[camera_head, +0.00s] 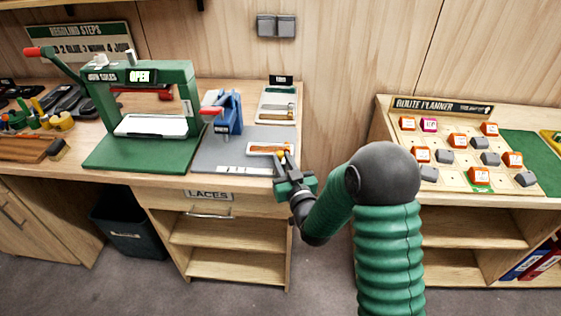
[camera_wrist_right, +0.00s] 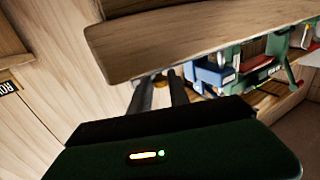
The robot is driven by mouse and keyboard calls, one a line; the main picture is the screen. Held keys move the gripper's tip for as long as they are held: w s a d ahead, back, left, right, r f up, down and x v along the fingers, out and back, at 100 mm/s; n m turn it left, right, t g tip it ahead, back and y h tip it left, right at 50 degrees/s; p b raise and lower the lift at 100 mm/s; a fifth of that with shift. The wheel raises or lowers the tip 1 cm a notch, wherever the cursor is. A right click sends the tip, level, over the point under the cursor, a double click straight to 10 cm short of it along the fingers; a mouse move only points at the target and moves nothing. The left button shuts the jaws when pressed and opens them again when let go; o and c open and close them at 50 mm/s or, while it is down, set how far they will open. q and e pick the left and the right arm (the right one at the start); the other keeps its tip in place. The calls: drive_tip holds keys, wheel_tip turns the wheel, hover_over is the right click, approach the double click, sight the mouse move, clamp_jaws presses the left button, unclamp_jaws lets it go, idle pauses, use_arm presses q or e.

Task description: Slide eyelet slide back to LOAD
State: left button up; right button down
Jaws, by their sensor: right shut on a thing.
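The eyelet slide (camera_head: 262,148) is a small pale and brown carriage on the grey base plate (camera_head: 212,157), to the right of the blue eyelet press (camera_head: 230,112). A yellow knob (camera_head: 281,154) shows at its right end. My right gripper (camera_head: 285,161) reaches in over the bench's front edge and is shut on this knob. In the right wrist view, the two dark fingers of my gripper (camera_wrist_right: 160,86) close around a yellow bit that is mostly hidden. White labels sit along the front of the base plate, too small to read. My left gripper is not in view.
The green press (camera_head: 140,105) marked OPEN stands to the left. A small tray (camera_head: 277,104) lies behind the slide. The bench front edge (camera_wrist_right: 190,42) runs close by my right gripper. The route planner board (camera_head: 445,155) is on a separate bench at right.

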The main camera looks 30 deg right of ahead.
drive_tip(key=c, duration=1.6)
unclamp_jaws()
drive_tip(key=shift+s+d+f, duration=0.1)
drive_tip(key=shift+f, duration=0.05)
drive_tip(key=shift+o, duration=0.4)
drive_tip(key=shift+s+d, duration=0.1)
drive_tip(key=shift+d, duration=0.1)
drive_tip(key=shift+a, duration=0.15)
drive_tip(key=shift+s+a, duration=0.1)
drive_tip(key=shift+s, duration=0.3)
drive_tip(key=v, duration=0.4)
drive_tip(key=p+v, duration=0.7)
drive_tip(key=p, duration=0.3)
